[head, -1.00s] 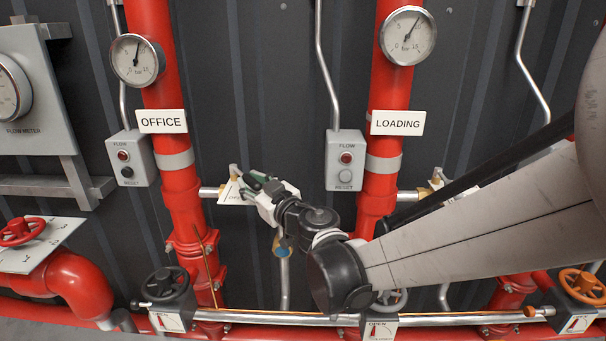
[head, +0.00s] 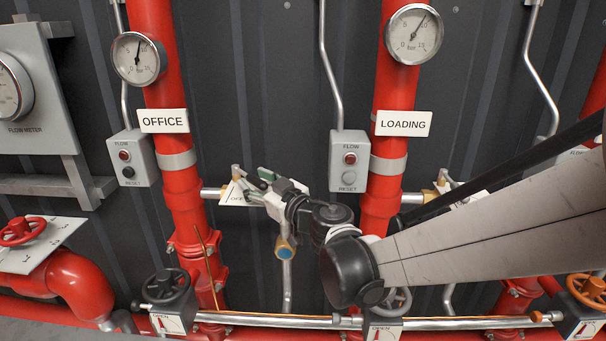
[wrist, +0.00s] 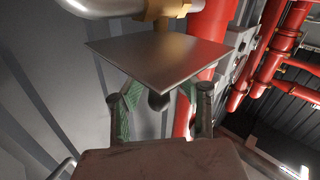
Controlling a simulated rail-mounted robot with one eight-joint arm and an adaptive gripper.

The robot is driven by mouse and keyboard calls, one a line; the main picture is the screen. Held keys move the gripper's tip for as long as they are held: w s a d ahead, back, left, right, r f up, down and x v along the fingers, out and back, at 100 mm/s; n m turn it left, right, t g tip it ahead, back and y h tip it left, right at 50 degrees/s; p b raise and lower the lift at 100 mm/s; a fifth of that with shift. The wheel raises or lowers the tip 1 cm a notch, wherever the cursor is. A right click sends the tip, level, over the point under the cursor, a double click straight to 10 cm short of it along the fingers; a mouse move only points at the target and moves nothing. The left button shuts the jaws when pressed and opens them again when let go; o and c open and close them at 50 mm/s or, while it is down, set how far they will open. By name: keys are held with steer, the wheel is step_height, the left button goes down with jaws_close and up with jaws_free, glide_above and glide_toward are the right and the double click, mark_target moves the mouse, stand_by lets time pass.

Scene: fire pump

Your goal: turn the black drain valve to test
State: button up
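The office branch fitting carries a white plate (head: 237,193) with partly visible lettering and a small grey lever (head: 236,171). My gripper (head: 262,183) is at the plate's right side in the head view and hides part of it. In the wrist view the plate (wrist: 165,55) shows as a dark square above my gripper (wrist: 160,98). The fingers have green pads and stand apart, with a dark round knob (wrist: 157,101) between them; I see no clear contact. I cannot tell whether this knob is the black drain valve's handle. A black handwheel (head: 168,289) is lower left.
Red risers labelled OFFICE (head: 163,120) and LOADING (head: 403,123) stand either side of the gripper. A grey flow box (head: 349,160) is close on its right. A blue-ended brass fitting (head: 285,250) hangs below. A silver pipe (head: 270,320) runs along the bottom.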

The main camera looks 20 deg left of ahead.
steer(key=v, duration=1.2)
steer(key=shift+w+d, duration=0.1)
steer(key=shift+d, duration=0.05)
